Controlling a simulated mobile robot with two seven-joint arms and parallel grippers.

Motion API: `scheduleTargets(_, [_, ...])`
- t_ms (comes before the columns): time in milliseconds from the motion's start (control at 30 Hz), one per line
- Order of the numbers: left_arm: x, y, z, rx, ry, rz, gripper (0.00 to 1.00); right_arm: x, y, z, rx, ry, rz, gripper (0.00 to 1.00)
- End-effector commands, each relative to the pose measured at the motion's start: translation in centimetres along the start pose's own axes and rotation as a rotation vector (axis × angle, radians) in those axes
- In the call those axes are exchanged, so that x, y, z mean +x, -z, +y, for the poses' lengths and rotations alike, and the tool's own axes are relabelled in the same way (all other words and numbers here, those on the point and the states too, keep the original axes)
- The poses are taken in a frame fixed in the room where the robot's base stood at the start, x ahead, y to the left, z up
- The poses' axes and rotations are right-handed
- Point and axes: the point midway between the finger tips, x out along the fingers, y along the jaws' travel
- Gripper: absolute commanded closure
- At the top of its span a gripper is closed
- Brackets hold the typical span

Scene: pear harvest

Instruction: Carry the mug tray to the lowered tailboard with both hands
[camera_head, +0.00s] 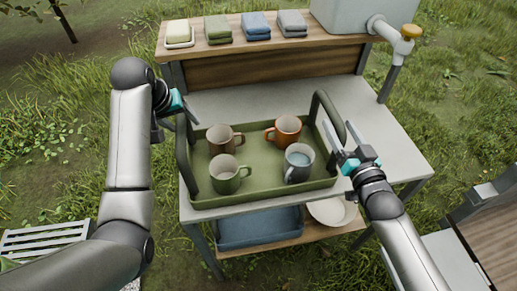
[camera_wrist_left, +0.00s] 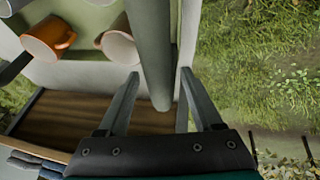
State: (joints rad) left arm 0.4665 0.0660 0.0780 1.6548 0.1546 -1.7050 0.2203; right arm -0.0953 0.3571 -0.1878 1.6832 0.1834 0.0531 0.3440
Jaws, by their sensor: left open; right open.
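The green mug tray (camera_head: 262,184) sits on the grey table, with a raised handle at each end. It holds a brown mug (camera_head: 222,139), an orange mug (camera_head: 286,130), a green mug (camera_head: 228,174) and a blue-grey mug (camera_head: 298,163). My left gripper (camera_head: 188,112) is open at the tray's left handle (camera_head: 183,150). In the left wrist view that handle (camera_wrist_left: 152,60) reaches between the open fingers (camera_wrist_left: 158,85). My right gripper (camera_head: 340,142) is open beside the right handle (camera_head: 329,118); whether its fingers straddle the handle is unclear.
A back shelf (camera_head: 268,50) carries a soap dish (camera_head: 179,35) and folded green, blue and grey cloths. A grey tank with a tap (camera_head: 410,32) stands at the back right. A blue bin (camera_head: 258,228) and a pale bowl (camera_head: 332,211) are on the lower shelf. A slatted surface (camera_head: 45,238) is at lower left.

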Motion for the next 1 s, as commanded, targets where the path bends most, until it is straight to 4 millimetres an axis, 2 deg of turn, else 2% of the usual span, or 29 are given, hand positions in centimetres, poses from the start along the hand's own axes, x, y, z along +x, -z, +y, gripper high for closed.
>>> scheduleTargets(100, [1.4, -0.1, 0.0, 0.0, 0.0, -0.004, 0.33, 1.4, 0.1, 0.0, 0.0, 0.0, 0.002, 0.31])
scheduleTargets(300, [2.6, 0.0, 0.1, 0.0, -0.001, 0.0, 0.33, 2.6, 0.0, 0.0, 0.0, 0.0, 0.0, 0.31])
scheduleTargets(667, [2.9, 0.0, 0.1, 0.0, -0.001, 0.0, 0.33, 2.9, 0.0, 0.0, 0.0, 0.0, 0.0, 0.31])
scheduleTargets(1000, [2.8, 0.0, 0.0, 0.0, -0.001, 0.0, 0.71, 2.8, 0.0, 0.0, -0.001, 0.0, 0.0, 0.7])
